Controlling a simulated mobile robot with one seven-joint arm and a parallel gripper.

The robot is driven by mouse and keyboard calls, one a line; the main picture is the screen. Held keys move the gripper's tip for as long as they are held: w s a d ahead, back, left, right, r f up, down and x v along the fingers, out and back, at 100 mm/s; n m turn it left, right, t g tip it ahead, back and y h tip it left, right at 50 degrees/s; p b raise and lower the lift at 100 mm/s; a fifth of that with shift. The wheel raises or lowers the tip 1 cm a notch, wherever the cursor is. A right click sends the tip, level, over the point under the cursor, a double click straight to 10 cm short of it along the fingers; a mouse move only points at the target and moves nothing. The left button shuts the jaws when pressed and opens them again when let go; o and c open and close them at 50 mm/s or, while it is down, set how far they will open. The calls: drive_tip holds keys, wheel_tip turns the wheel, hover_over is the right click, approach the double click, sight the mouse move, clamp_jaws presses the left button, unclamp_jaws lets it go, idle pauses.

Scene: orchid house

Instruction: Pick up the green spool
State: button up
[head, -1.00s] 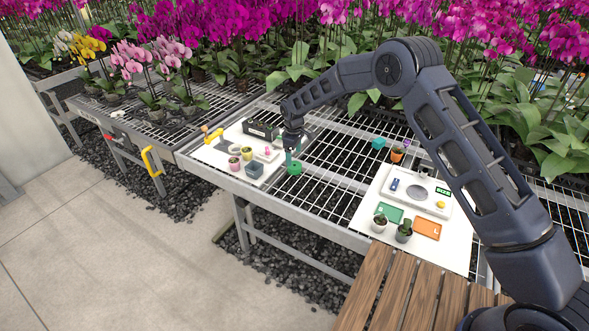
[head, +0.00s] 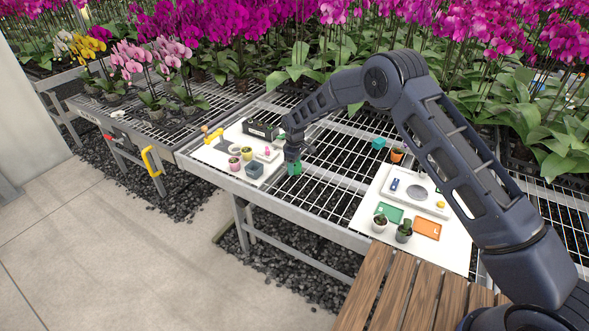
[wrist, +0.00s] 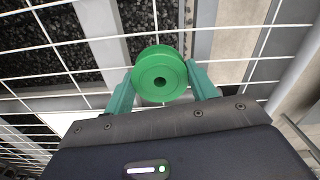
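In the head view the spool (head: 295,169) is at the bench's wire mesh, partly hidden by my gripper. My gripper (wrist: 160,80) has its two green fingers on either side of the spool, very close to its rim. The fingers stand apart; I see no clear grip, and contact is hard to judge. In the head view my gripper (head: 293,160) points down at the spool.
Left of the spool, a white board (head: 226,164) holds small pots, a dark grey box (head: 254,169) and a black box (head: 261,130). A teal cup (head: 378,143) stands on the mesh to the right. Another white board (head: 371,217) holds trays and plants. Mesh between is mostly clear.

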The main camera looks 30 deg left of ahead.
drive_tip(key=c, duration=0.3)
